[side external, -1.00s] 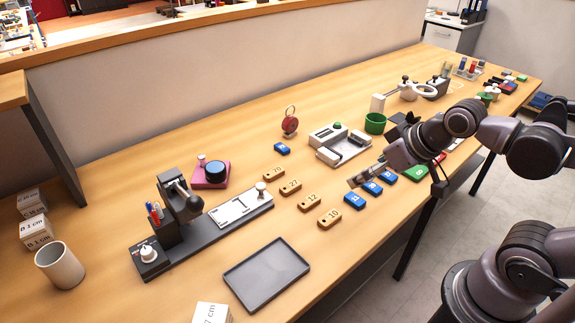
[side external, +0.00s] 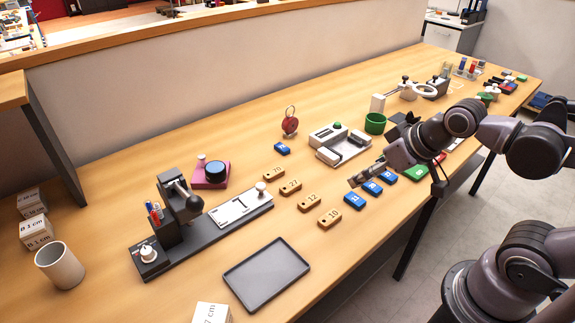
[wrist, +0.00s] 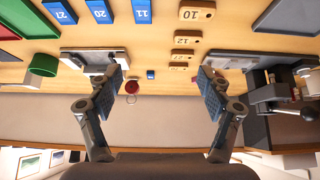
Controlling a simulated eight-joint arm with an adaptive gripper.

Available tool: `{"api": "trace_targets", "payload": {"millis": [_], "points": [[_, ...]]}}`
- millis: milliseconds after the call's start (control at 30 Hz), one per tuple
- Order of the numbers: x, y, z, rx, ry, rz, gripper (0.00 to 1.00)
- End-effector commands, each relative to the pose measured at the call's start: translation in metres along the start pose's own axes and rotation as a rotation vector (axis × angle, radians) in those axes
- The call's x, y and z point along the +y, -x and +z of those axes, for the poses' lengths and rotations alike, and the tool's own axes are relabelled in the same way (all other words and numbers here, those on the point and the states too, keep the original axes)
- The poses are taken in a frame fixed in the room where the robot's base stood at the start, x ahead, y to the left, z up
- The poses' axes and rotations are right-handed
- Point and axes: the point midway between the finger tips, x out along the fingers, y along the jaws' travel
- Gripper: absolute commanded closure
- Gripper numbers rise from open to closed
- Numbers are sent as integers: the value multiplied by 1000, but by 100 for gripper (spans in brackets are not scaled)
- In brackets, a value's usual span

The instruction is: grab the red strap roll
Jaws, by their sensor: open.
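The red strap roll (side external: 290,124) is a small red disc with a thin ring on top. It stands on the table toward the back wall, behind a small blue tag (side external: 282,149). In the wrist view the red strap roll (wrist: 132,87) appears between my fingers, nearer the left one and some distance beyond them. My gripper (side external: 356,181) is open and empty above the row of blue tags near the table's front edge. In the wrist view my gripper (wrist: 160,90) has its two fingers spread wide.
A white device with a green button (side external: 340,144) stands between my gripper and the roll. A green cup (side external: 375,123) is to its right. Wooden numbered tags (side external: 309,202) lie left of my gripper. A grey tray (side external: 266,274) and a black marking machine (side external: 178,210) are farther left.

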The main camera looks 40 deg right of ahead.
Motion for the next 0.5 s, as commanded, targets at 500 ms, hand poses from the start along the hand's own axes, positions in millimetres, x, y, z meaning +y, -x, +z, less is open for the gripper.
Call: {"api": "trace_targets", "payload": {"millis": [500], "points": [[16, -11, -94, -52, 48, 38, 21]]}}
